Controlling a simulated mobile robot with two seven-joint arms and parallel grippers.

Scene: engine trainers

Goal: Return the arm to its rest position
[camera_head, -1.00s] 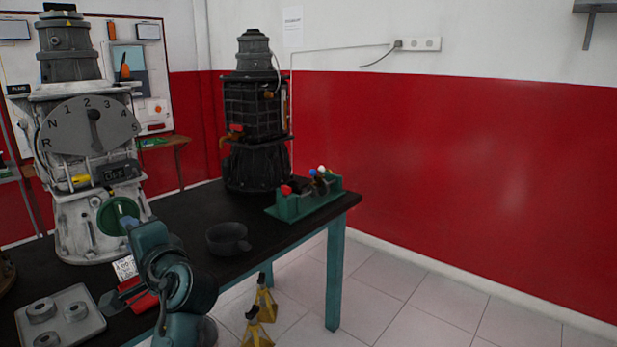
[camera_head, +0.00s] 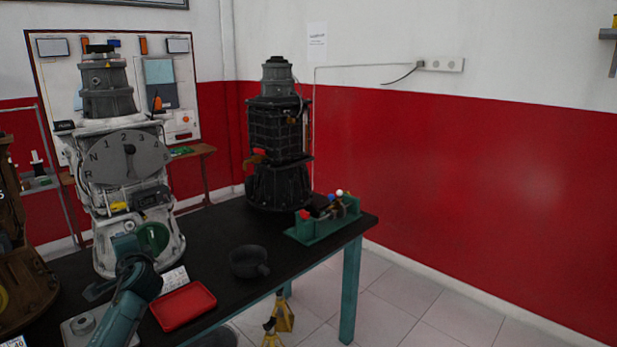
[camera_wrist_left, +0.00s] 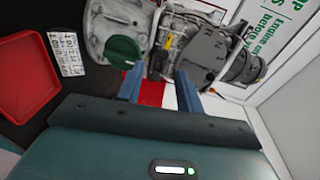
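My left arm comes in at the lower left of the head view. Its gripper (camera_head: 124,243) is raised in front of the lower part of the grey-white engine trainer (camera_head: 108,215). In the left wrist view the two blue fingers of my left gripper (camera_wrist_left: 160,88) stand apart with nothing held between them. Beyond them are the trainer's green round part (camera_wrist_left: 124,52) and its numbered dial (camera_wrist_left: 205,52). My right gripper is not in view.
On the black table (camera_head: 215,238) are a red tray (camera_head: 183,305), a dark bowl (camera_head: 248,262), a green stand with coloured knobs (camera_head: 325,220) and a black engine trainer (camera_head: 279,150). A grey parts tray (camera_head: 70,328) is partly hidden by my arm. Floor at right is clear.

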